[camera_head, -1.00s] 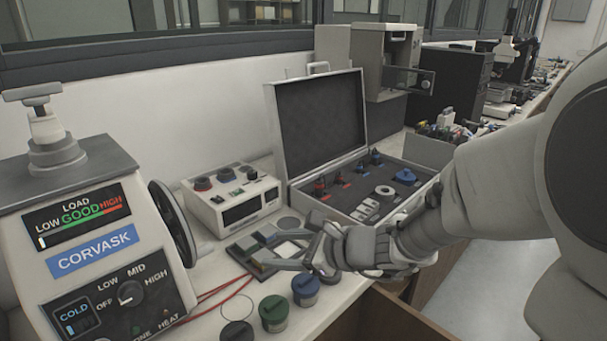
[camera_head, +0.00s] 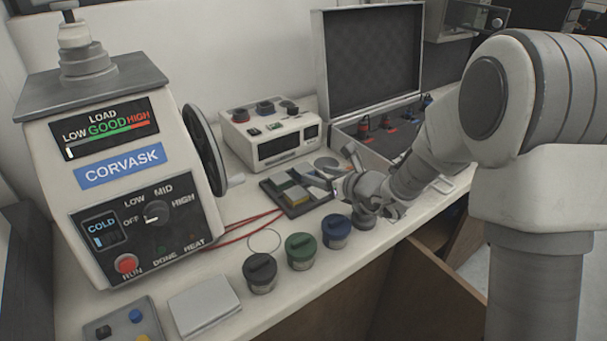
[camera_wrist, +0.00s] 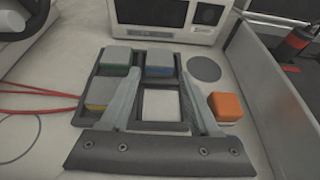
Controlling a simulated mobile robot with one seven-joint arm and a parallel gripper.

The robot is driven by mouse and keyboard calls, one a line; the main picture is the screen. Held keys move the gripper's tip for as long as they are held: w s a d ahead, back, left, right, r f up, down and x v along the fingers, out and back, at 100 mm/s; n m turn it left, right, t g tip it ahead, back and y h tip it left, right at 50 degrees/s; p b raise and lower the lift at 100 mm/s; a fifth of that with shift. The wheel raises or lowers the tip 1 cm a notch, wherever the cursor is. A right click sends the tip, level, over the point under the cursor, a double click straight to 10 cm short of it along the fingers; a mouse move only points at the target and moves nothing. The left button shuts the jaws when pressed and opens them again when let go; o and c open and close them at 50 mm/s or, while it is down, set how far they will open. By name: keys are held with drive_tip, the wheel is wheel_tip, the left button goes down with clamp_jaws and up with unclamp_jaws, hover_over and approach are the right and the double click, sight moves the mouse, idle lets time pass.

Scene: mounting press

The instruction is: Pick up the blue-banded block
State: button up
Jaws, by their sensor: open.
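The blue-banded block (camera_wrist: 159,64) has a grey top and sits in the back right slot of the dark tray (camera_wrist: 165,129) in the wrist view. A green-banded block (camera_wrist: 115,60) is left of it, and a yellow-banded block (camera_wrist: 99,96) is in the front left slot. The front right slot is empty with a pale floor. My gripper (camera_wrist: 160,74) is open and empty, its fingers reaching over the tray toward the blue-banded block. In the head view my gripper (camera_head: 325,177) is at the tray's right side; the blue-banded block is hard to make out there.
An orange block (camera_wrist: 226,107) stands right of the tray. Behind is a white control box (camera_head: 270,135); an open case (camera_head: 368,65) is at the back right. Black (camera_head: 260,272), green (camera_head: 300,250) and blue (camera_head: 336,231) lidded jars line the front edge. The press (camera_head: 125,175) stands left.

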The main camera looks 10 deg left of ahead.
sight(306, 170)
drive_tip(key=x, duration=0.6)
drive_tip(key=shift+w+a+f+b, duration=0.2)
drive_tip(key=shift+b, duration=0.15)
drive_tip(key=shift+r, duration=0.15)
clamp_jaws()
